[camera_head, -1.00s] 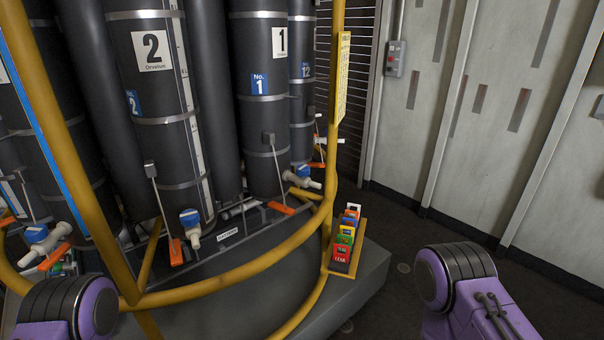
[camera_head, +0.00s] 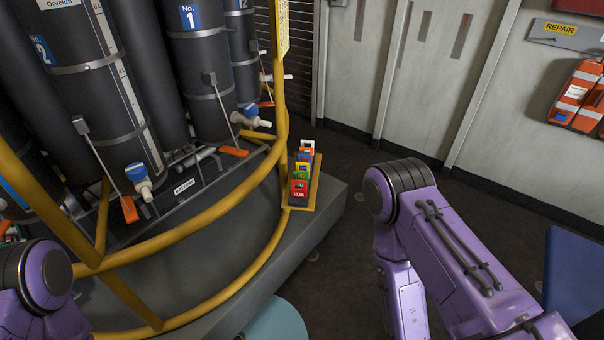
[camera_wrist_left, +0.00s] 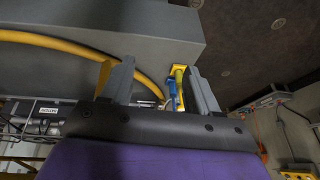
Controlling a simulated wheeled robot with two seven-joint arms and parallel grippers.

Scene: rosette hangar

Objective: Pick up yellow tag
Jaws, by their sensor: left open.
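The yellow tag (camera_head: 303,166) stands in a row of coloured tags in the yellow tag rack (camera_head: 314,182). A red tag (camera_head: 299,189) and a green tag are in front of it; other tags behind it partly hide one another. My left gripper (camera_wrist_left: 160,68) shows only in the left wrist view, open, with its two grey fingers apart. A yellow part and a blue part (camera_wrist_left: 171,90) show beyond the fingers, close to the right finger in the picture. I cannot tell whether that yellow part is a tag or the rack. My right gripper is out of view.
A curved yellow rail (camera_head: 215,208) runs in front of the dark cylinders (camera_head: 100,85), beside the rack. Valves with blue caps and orange handles stick out there. A grey plinth (camera_head: 325,215) lies below.

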